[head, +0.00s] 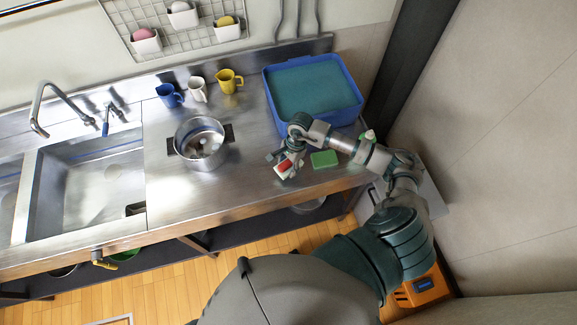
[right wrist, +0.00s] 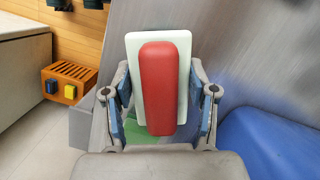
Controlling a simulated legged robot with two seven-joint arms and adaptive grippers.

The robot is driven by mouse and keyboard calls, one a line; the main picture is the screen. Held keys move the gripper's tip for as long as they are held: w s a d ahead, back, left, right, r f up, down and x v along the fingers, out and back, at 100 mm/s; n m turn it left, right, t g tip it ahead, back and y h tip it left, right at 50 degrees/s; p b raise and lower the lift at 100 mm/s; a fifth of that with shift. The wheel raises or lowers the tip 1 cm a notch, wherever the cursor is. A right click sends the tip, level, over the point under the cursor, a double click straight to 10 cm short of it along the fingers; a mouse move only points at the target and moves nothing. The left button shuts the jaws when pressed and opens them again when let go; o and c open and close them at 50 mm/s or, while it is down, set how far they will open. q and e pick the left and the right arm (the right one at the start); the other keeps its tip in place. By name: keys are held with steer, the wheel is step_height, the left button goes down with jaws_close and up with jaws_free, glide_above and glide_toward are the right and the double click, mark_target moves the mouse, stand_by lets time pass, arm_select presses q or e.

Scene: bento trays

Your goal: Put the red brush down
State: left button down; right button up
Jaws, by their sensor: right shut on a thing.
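The red brush (right wrist: 158,88) has a red grip on a white base. My right gripper (right wrist: 160,110) is shut on it, with one finger on each side. In the head view the brush (head: 284,167) shows small in my right gripper (head: 287,161), over the steel counter near its front edge. I cannot tell whether its base touches the counter. My left gripper is not in view.
A green sponge (head: 324,159) lies on the counter just right of the brush. A blue tub (head: 358,112) stands behind. A steel pot (head: 178,133) stands to the left, with blue (head: 168,96), white (head: 198,90) and yellow (head: 228,81) cups behind it. Counter (head: 230,185) is clear between pot and brush.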

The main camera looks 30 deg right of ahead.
mark_target(288, 168)
steer(key=shift+w+d, duration=0.25)
steer(key=shift+d, duration=0.05)
steer(key=shift+f, duration=0.3)
steer(key=shift+p+x, duration=0.5)
steer(key=shift+x, duration=0.6)
steer(key=shift+f, duration=0.4)
steer(key=shift+f, duration=0.1)
steer(key=o, duration=1.3)
steer(key=shift+o, duration=1.2)
steer(key=shift+d, duration=0.2)
